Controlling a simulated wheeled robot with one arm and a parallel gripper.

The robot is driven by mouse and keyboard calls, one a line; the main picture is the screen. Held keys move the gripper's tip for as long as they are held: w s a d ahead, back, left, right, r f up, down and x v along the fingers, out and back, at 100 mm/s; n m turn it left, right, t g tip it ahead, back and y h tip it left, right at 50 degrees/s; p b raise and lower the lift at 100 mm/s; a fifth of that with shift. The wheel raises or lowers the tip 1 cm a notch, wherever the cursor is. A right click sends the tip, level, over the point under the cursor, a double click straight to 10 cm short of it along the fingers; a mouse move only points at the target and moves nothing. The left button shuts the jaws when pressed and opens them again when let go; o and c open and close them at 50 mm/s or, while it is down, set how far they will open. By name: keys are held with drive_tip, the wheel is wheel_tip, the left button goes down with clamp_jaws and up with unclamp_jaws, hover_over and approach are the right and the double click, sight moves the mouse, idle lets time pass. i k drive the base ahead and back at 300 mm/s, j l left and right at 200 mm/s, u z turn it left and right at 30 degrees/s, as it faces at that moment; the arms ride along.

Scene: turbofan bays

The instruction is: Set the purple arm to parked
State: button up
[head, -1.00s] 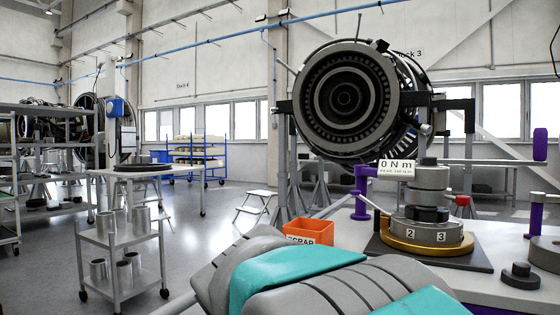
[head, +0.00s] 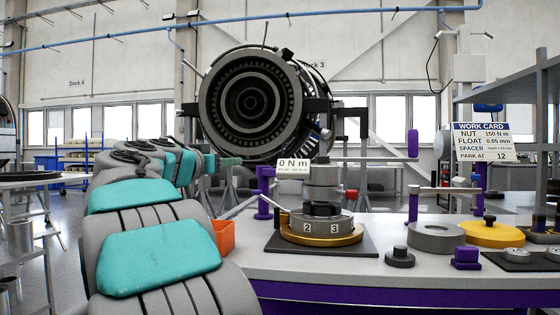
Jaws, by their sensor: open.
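A thin horizontal bar (head: 375,159) with an upright purple grip (head: 413,143) runs right from the "0 N m" display (head: 294,168), beside a purple post (head: 264,194). Below the bar, a second purple post (head: 413,206) carries a lower bar; a red tip (head: 352,194) shows left of it. I cannot tell which is the purple arm meant. The grey numbered stack (head: 321,222) sits on a gold ring (head: 321,239). My gripper (head: 230,162) appears small at the far end of my arm, left of the display, open and apart from both bars. Its fingers are hard to make out.
A work card (head: 483,142) reads "PARK AT 12". A grey ring (head: 436,237), yellow disc (head: 492,234), black knobbed piece (head: 399,257) and purple block (head: 466,258) stand on the bench (head: 330,270). An orange bin (head: 222,236) is beside my arm. A shelf stands right.

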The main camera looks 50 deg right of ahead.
sight(316, 174)
drive_tip(key=i+l, duration=0.1)
drive_tip(key=l, duration=0.4)
drive_tip(key=i+l, duration=0.1)
drive_tip(key=l, duration=0.35)
drive_tip(key=i+l, duration=0.1)
drive_tip(key=l, duration=0.4)
